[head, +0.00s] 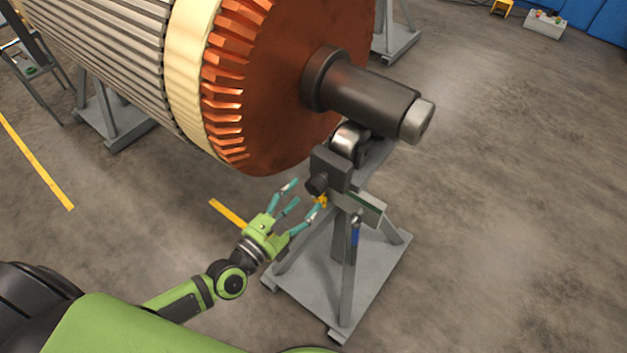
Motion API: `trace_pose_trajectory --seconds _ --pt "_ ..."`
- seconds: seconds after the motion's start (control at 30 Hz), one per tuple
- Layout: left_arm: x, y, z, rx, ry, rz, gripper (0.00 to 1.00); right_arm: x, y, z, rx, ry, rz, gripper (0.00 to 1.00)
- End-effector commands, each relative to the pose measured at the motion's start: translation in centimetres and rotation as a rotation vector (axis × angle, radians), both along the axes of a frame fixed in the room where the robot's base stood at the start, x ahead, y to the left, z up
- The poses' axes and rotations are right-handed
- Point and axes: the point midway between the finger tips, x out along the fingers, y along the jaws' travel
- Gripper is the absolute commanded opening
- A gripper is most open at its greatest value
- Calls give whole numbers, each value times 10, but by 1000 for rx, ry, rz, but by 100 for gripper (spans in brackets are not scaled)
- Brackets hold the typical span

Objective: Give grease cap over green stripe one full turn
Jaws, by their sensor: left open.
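A dark round cap (317,184) sticks out of the black bearing block (331,170) on top of the near rotor stand (346,282). A small yellow part (322,201) shows just below it. A narrow green stripe (371,203) runs along the grey plate to the right; I cannot tell for certain which cap it marks. My left gripper (307,194) is open, with teal fingers spread toward the dark cap from the lower left. Its fingers hold nothing; whether a fingertip touches the yellow part is unclear. My right gripper is not in view.
The big rotor (280,90) with its dark shaft (365,95) rests above the stand and fills the upper left. A blue part (354,232) hangs below the plate. More stands are behind. The floor at right is clear.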

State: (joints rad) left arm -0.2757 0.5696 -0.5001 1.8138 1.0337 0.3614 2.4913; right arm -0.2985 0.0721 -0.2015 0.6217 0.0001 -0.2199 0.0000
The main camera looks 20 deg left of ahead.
Motion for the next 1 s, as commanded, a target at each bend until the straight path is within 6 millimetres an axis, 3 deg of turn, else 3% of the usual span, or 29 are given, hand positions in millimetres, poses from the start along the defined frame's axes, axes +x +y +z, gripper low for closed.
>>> trace_pose_trajectory --seconds 0.3,0.67,0.7,0.83,1.0 --pt "44 -16 1 4 -1 1 67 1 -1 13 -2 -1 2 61" --pt "51 -19 -1 6 0 -1 67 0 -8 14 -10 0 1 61" --pt "51 -19 -1 6 0 -1 63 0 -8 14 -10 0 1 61" --pt "51 -19 0 6 -1 -1 13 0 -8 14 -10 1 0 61" --pt "51 -19 1 5 -3 -1 13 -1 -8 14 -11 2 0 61"
